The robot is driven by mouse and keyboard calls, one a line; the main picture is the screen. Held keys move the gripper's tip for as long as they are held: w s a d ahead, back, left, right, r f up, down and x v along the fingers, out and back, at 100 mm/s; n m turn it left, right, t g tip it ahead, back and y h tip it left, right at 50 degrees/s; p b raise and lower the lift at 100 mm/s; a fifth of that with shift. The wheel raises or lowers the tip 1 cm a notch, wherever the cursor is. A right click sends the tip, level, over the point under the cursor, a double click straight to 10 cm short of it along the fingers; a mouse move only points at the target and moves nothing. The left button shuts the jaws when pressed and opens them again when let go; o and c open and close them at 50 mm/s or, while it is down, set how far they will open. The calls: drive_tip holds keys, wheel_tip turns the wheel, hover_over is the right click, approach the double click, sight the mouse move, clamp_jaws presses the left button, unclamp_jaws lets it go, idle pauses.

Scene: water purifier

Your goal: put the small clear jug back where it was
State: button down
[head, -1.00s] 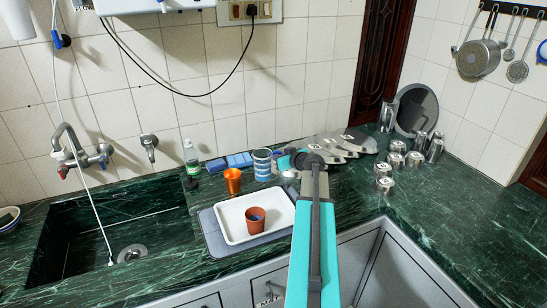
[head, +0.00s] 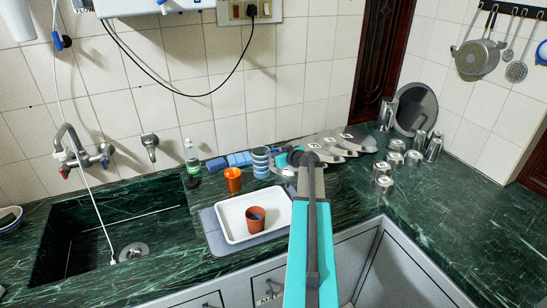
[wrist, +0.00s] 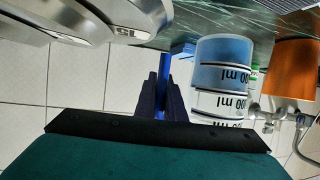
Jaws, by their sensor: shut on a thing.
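The small jug (head: 261,161) has blue and white bands. It looks upright at the back of the green counter, right of the orange cup (head: 233,179). In the wrist view the jug (wrist: 221,65) shows upside down with "ml" marks, just right of the fingers. My gripper (wrist: 161,90) is shut on a narrow blue upright piece that looks like the jug's handle. In the head view my gripper (head: 284,160) is at the jug's right side, partly hidden by my arm. I cannot tell whether the jug's base touches the counter.
A white tray (head: 228,230) with a brown cup (head: 256,219) stands in front.

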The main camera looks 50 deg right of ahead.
drive_tip(key=shift+f+p, duration=0.4)
drive_tip(key=shift+f, duration=0.8)
drive_tip(key=shift+f, duration=0.15)
drive_tip(key=c, duration=1.8)
unclamp_jaws()
drive_tip(key=shift+c, duration=0.2)
drive_tip(key=shift+r, duration=0.2)
drive_tip(key=shift+s+a+b, duration=0.15)
drive_tip(key=shift+s+b, duration=0.15)
drive_tip(key=shift+s, duration=0.3)
drive_tip(key=b+v, duration=0.3)
drive_tip(key=v, duration=0.8)
drive_tip(key=shift+w, duration=0.1)
